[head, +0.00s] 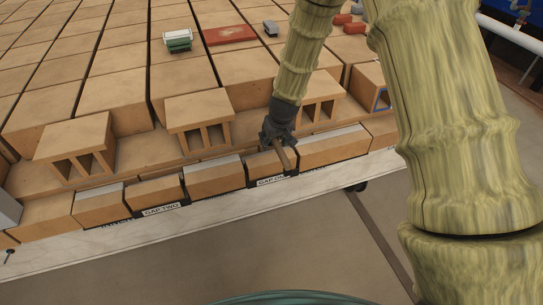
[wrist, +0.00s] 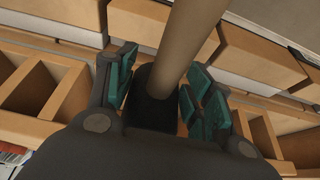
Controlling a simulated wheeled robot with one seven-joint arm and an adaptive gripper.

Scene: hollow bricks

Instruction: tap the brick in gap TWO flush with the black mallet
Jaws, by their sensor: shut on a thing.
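My gripper (head: 277,135) is shut on the black mallet (wrist: 190,40), over the area behind the GAP ONE label. In the wrist view the mallet's black part (wrist: 152,108) lies between the teal finger pads and its brown handle runs up and away. In the head view the handle (head: 285,157) points down towards the front row. The brick in gap TWO (head: 157,190) sits in the front row above the GAP TWO label (head: 162,209), left of my gripper and apart from it. I cannot tell how far it stands out.
Another label, GAP ONE (head: 272,181), is on the front edge below my gripper. Hollow bricks (head: 75,145) stand behind the row, with one more (head: 198,117) nearer my gripper. A green-and-white block (head: 178,40) and a red slab (head: 229,34) lie farther back.

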